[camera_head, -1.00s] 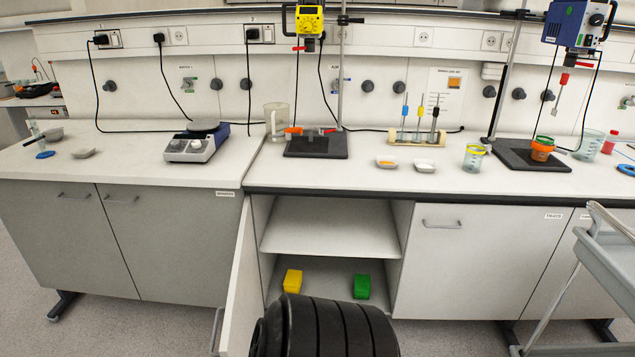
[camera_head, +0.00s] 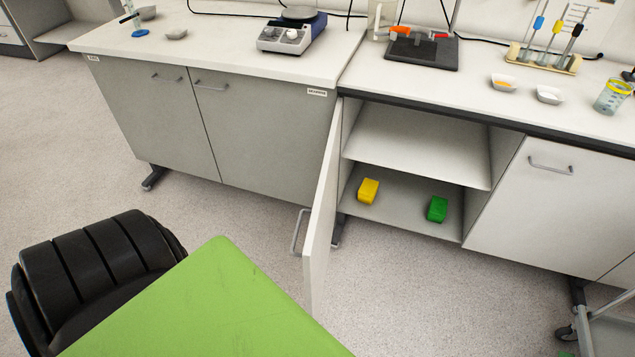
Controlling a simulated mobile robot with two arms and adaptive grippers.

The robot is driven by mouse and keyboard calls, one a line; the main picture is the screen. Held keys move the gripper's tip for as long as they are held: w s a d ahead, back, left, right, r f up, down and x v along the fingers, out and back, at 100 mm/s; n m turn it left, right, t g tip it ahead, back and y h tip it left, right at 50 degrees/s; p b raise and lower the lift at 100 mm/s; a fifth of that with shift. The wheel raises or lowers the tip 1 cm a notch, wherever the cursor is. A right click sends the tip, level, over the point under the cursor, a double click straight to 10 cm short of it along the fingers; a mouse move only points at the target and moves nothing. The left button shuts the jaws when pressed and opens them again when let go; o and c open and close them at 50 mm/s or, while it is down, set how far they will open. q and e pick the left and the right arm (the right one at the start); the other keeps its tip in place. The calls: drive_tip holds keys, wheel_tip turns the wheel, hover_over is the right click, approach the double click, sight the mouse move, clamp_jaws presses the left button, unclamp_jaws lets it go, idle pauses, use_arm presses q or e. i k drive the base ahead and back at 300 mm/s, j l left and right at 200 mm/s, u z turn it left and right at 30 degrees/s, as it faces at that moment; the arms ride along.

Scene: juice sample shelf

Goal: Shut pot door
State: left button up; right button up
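The cabinet door (camera_head: 322,215) under the bench stands open, swung out toward me and seen nearly edge-on. Its metal handle (camera_head: 297,232) is on the left side of the door. The open cabinet has a middle shelf (camera_head: 415,145). A yellow block (camera_head: 368,190) and a green block (camera_head: 437,209) lie on its lower floor. No pot is seen inside the cabinet. Neither of my grippers is in view.
A green flat surface (camera_head: 210,310) and a black ribbed object (camera_head: 90,270) fill the lower left. A hotplate (camera_head: 291,32) stands on the bench. A cart (camera_head: 605,325) is at the lower right. Floor between is clear.

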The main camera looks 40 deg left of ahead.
sight(316, 250)
drive_tip(key=j, duration=0.45)
drive_tip(key=i+j+u, duration=0.15)
drive_tip(key=j, duration=0.75)
drive_tip(key=i+j+u, duration=0.15)
drive_tip(key=j, duration=0.3)
drive_tip(key=k+j+z, duration=0.1)
